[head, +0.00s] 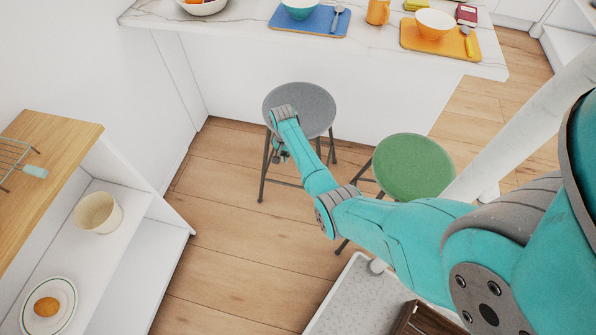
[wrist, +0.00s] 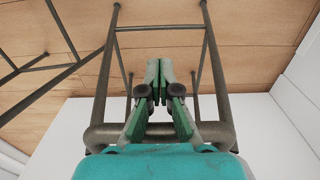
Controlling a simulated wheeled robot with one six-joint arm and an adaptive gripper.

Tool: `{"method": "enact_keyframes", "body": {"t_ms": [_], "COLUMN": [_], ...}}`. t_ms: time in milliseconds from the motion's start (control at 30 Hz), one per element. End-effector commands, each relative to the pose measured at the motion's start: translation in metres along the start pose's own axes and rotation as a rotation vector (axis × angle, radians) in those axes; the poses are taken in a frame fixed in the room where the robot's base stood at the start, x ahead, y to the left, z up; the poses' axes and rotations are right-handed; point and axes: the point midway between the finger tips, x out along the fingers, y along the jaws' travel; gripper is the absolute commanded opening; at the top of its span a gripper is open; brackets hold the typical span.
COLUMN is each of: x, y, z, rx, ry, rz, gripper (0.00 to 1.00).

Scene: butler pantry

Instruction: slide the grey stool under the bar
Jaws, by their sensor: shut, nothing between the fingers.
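The grey stool (head: 312,98) stands upright on the wood floor in front of the bar (head: 405,52), its round seat showing just clear of the counter edge in the head view. My gripper (head: 280,156) is low at the stool's near left side, by its legs, below the seat. My wrist covers part of the seat's left edge. In the wrist view my gripper (wrist: 159,68) is shut and empty, with the grey stool's legs (wrist: 215,80) and rungs on both sides of it. I cannot tell whether the fingers touch the frame.
A green stool (head: 413,167) stands close on the right, partly behind my arm. A white shelf unit (head: 150,262) with a wooden top stands at the left. The bar top holds a blue tray (head: 322,24) and an orange tray (head: 485,47). Floor between shelf and stools is clear.

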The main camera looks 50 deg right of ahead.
Motion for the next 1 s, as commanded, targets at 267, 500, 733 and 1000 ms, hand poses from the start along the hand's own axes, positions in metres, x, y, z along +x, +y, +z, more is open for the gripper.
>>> {"method": "enact_keyframes", "body": {"t_ms": [267, 500, 733, 1000], "x": [-0.002, -0.002, -0.002, -0.001], "y": [-0.001, -0.001, -0.001, -0.001], "z": [-0.019, -0.033, -0.047, -0.053], "rx": [0.002, 0.001, 0.001, 0.001], "ry": [0.004, 0.004, 0.003, 0.003], "rz": [-0.002, -0.002, -0.001, -0.001], "gripper": [0.0, 0.0, 0.0, 0.0]}}
